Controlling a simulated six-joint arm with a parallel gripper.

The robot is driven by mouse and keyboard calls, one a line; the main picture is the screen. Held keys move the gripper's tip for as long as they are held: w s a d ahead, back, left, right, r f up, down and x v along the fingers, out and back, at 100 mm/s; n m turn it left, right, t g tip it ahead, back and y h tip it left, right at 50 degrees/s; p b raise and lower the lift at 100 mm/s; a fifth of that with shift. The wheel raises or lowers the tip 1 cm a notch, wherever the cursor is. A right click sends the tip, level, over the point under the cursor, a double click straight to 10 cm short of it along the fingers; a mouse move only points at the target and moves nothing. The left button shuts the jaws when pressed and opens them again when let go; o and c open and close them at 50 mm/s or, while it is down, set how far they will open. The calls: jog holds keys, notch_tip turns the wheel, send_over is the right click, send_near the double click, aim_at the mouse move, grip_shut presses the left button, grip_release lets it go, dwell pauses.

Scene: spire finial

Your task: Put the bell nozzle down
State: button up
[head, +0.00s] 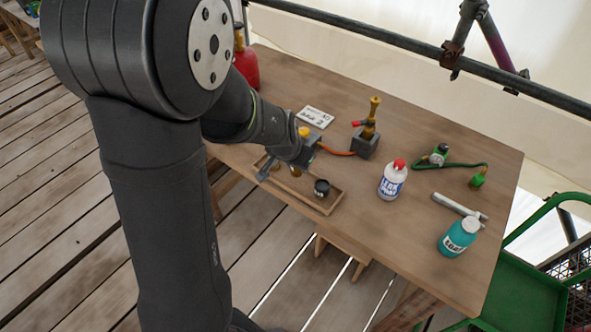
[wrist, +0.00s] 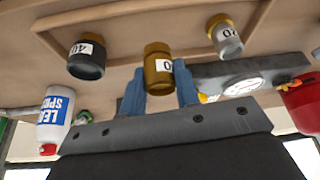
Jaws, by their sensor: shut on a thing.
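My gripper (wrist: 158,76) has blue fingers closed on either side of a brass-coloured nozzle, the bell nozzle (wrist: 157,62), in the wrist view. The nozzle carries a white label, only partly readable. In the head view my gripper (head: 293,168) is over the left part of a shallow wooden tray (head: 329,209); the held nozzle is mostly hidden there. A black nozzle (head: 321,187) stands in the tray; it also shows in the wrist view (wrist: 86,57). A silver nozzle (wrist: 225,37) is on the other side in the wrist view. I cannot tell whether the held nozzle touches the tray.
Behind the tray stand a brass torch (head: 371,112) on a grey block and a label card (head: 315,117). A red cylinder (head: 246,68) is back left.

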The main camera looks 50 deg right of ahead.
aim_at(296, 171)
jog(key=shift+f, duration=1.6)
jog(key=o, duration=1.1)
jog(key=shift+f, duration=0.15)
jog(key=v, duration=1.2)
jog(key=shift+r, duration=0.25)
jog(key=x, duration=1.2)
jog(key=shift+f, duration=0.2)
jog(key=shift+r, duration=0.1)
